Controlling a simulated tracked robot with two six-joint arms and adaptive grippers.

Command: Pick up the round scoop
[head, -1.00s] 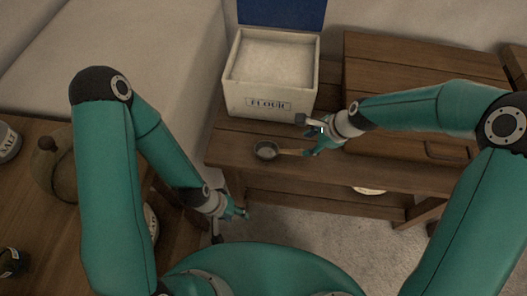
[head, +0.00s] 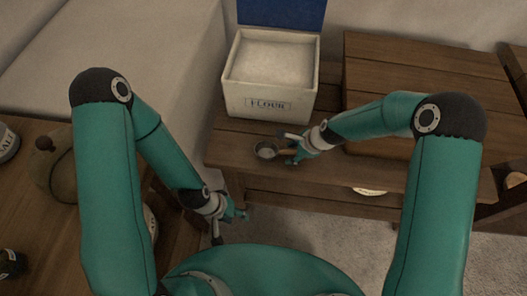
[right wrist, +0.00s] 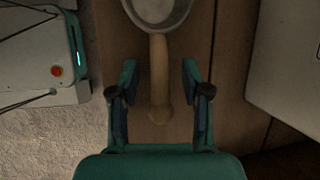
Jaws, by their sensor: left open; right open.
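The round scoop (head: 266,150) lies on the wooden bench in front of the flour bin, its metal bowl to the left and its wooden handle to the right. In the right wrist view the scoop's bowl is at the top edge and its handle (right wrist: 158,80) runs down between the fingers. My right gripper (head: 294,151) is open, with one finger on each side of the handle and a gap on both sides. In the head view it partly hides the handle. My left gripper (head: 238,214) is open and empty, low over the floor gap left of the bench.
The open flour bin (head: 270,103) with a blue lid stands just behind the scoop. A wooden box (head: 420,75) stands on the bench's right. A table (head: 40,222) at the left holds a round pot (head: 55,170) and a salt jar (head: 7,143).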

